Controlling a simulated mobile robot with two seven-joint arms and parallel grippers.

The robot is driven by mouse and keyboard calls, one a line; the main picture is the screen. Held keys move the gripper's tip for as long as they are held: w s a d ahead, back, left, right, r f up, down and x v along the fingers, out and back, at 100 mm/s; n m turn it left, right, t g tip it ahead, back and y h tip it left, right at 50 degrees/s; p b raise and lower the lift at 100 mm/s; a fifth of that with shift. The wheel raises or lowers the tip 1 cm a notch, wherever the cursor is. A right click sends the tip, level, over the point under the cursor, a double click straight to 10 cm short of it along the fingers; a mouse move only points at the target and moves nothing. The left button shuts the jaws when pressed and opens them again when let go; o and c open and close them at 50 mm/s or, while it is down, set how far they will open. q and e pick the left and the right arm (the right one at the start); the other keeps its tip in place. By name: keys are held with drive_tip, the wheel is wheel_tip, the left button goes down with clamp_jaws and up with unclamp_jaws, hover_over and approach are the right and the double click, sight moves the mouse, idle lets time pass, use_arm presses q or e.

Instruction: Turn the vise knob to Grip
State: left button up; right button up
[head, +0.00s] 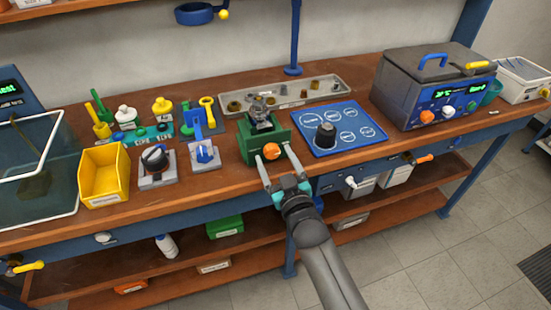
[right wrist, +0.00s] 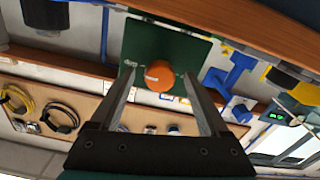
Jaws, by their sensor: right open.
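The vise is a green block (head: 254,144) on the bench, with a metal piece (head: 262,112) on its top. Its round orange knob (head: 271,150) is on the front face and bears a pale mark. My right gripper (head: 274,172) is open in front of the vise, with one finger on each side of the knob. In the right wrist view the orange knob (right wrist: 159,76) shows between the two fingertips (right wrist: 160,80), against the green face (right wrist: 170,47). I cannot tell whether the fingers touch it. My left gripper is not in view.
A grey tray (head: 290,97) lies behind.

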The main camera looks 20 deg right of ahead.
drive_tip(key=s+p, duration=0.1)
drive_tip(key=s, duration=1.4)
drive_tip(key=shift+d+p, duration=0.25)
drive_tip(key=shift+p, duration=0.05)
drive_tip(key=shift+s, duration=0.1)
drive_tip(key=s+a+f+g, duration=0.1)
drive_tip(key=s+f+g, duration=0.2)
drive_tip(key=f, duration=0.6)
drive_tip(key=s+f+g+b, duration=0.1)
drive_tip(key=s+f+g, duration=0.2)
drive_tip(key=f, duration=0.7)
drive_tip(key=s+a+f+g, duration=0.1)
drive_tip(key=s+f+g, duration=0.25)
drive_tip(key=f, duration=0.55)
drive_tip(key=s+d+f+g, duration=0.3)
drive_tip(key=s+f, duration=0.4)
drive_tip(key=s, duration=0.3)
drive_tip(key=s+d+f+g+b, duration=0.1)
drive_tip(key=s+d+f+g, duration=0.2)
drive_tip(key=s+f, duration=0.4)
drive_tip(key=s+g, duration=0.1)
drive_tip(key=s, duration=0.3)
drive_tip(key=shift+s+f+h, duration=0.2)
drive_tip(key=shift+f+h, duration=0.1)
drive_tip(key=shift+f, duration=0.1)
